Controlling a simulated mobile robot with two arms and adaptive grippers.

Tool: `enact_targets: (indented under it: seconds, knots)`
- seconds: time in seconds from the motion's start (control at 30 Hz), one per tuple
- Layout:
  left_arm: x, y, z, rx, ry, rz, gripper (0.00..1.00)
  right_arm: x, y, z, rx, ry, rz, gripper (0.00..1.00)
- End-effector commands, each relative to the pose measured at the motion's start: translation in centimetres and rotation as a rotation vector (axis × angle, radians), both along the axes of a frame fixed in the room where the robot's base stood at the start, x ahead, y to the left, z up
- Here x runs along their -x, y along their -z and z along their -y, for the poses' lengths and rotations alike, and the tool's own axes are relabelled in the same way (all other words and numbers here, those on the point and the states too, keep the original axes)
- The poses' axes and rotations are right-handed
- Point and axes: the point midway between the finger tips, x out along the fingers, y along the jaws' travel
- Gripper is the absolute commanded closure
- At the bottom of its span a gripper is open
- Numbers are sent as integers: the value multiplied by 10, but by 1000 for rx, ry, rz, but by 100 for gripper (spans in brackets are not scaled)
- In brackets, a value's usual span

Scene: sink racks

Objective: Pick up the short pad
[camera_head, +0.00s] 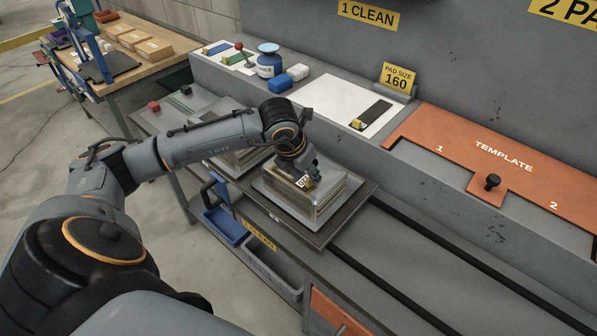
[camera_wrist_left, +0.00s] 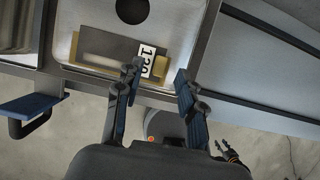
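A dark pad with a white 120 label (camera_wrist_left: 147,61) and brass-coloured edges lies on the tray in the left wrist view; I take it for the short pad. In the head view its yellow and white label (camera_head: 305,182) shows on top of the stack, mostly hidden by my gripper. My left gripper (camera_head: 311,180) is just above it. In the left wrist view its fingers (camera_wrist_left: 158,82) are spread, with the label near the left finger. Contact cannot be told. A small dark shape with orange at the lower right of that view may be my right gripper (camera_wrist_left: 224,150).
The stack stands in a metal tray (camera_head: 322,218) on a rack shelf. Another dark pad (camera_head: 376,114) lies on a white sheet (camera_head: 340,100) by the PAD SIZE 160 sign (camera_head: 397,78). An orange template (camera_head: 470,150) is at right. Blue and grey bins (camera_head: 268,272) sit below.

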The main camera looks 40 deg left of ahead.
Motion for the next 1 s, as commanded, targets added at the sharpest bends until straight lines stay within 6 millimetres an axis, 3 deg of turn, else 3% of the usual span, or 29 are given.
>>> enact_targets:
  seconds: [0.03, 0.2, 0.43, 0.63, 1.0]
  knots:
    - [-2, 4, 1, 2, -1, -4, 61, 0, -8, 0, 0, 0, 0, 60]
    - [-9, 19, 1, 2, -1, 0, 61, 0, -11, 0, -1, 0, 0, 60]
    - [-9, 21, 1, 0, 0, 1, 61, 0, -10, -1, -2, 0, 1, 60]
    - [-9, 21, 1, 0, -1, 1, 100, 0, -10, -2, -2, 0, 1, 60]
    - [-9, 20, 1, 1, -1, 2, 100, 0, -9, -2, -2, 0, 1, 60]
